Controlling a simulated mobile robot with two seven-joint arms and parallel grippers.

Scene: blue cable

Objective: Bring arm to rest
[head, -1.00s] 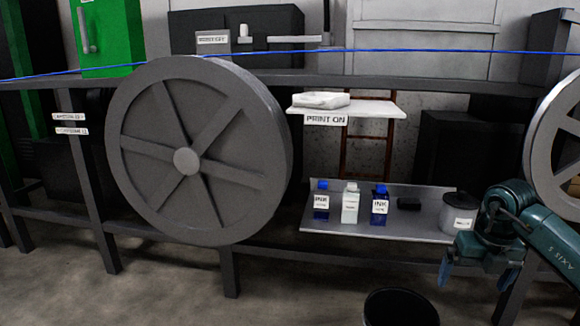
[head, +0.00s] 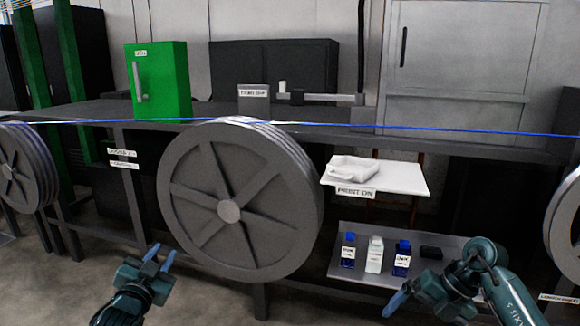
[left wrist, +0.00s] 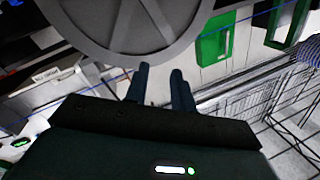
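My left gripper (head: 161,257) is at the lower left in the head view, in front of the rack and left of the large grey wheel (head: 190,185). In the left wrist view its two fingers (left wrist: 159,85) stand apart with nothing between them. My right gripper (head: 400,296) is at the lower right in the head view, in front of the low shelf and pointing left. Its fingertips partly overlap, so its opening is unclear; no held object shows. The blue cable (head: 400,128) runs along the bench above the wheel, apart from both grippers.
Ink bottles (head: 348,251) and a white bottle (head: 375,254) stand on the low metal shelf (head: 345,272) beside my right gripper. A white tray (head: 352,168) lies on the print shelf (head: 405,180). A green cabinet (head: 172,80) stands behind. Floor between the grippers looks clear.

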